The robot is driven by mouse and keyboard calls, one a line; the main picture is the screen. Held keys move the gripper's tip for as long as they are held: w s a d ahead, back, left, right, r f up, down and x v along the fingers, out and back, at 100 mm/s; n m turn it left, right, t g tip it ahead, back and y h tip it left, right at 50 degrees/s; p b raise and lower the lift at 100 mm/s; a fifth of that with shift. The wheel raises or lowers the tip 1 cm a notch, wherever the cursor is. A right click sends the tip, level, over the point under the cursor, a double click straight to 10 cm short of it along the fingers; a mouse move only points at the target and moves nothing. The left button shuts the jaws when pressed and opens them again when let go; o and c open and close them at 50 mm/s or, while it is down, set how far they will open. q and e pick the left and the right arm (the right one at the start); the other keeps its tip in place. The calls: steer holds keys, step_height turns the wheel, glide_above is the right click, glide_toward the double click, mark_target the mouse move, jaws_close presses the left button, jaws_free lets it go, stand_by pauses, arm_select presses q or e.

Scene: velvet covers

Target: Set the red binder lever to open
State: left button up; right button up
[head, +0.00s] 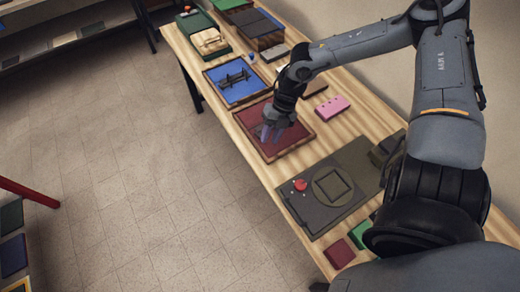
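The red binder (291,143) lies open-faced on the wooden table, a dark red panel inside a brown border. My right gripper (265,133) reaches down over its upper middle, with its fingers at or just above the panel. The lever of the red binder is hidden behind the gripper or too small to make out. Whether the fingers touch anything cannot be told. My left gripper is not in view.
A blue binder (254,92) with a black mechanism lies beyond the red one. A pink block (332,107) lies to the right. A dark board (319,214) with a red knob (300,185) lies nearer. Green and red blocks sit at the near edge.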

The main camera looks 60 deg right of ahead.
steer(key=w+d+n+h+b, duration=0.2)
steer(key=w+d+h+b, duration=0.1)
steer(key=w+d+b, duration=0.25)
steer(key=shift+h, duration=0.3)
steer(key=f+b, duration=0.1)
steer(key=f, duration=0.2)
steer(key=f+b, duration=0.1)
steer(key=f, duration=0.3)
steer(key=a+f+b, duration=0.1)
steer(key=f, duration=0.2)
steer(key=shift+w+f+b, duration=0.15)
steer(key=shift+w+b, duration=0.15)
steer(key=shift+b, duration=0.05)
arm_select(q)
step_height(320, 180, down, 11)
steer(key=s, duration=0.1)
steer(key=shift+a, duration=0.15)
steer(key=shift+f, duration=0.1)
arm_select(e)
steer(key=shift+c, duration=0.5)
jaws_close()
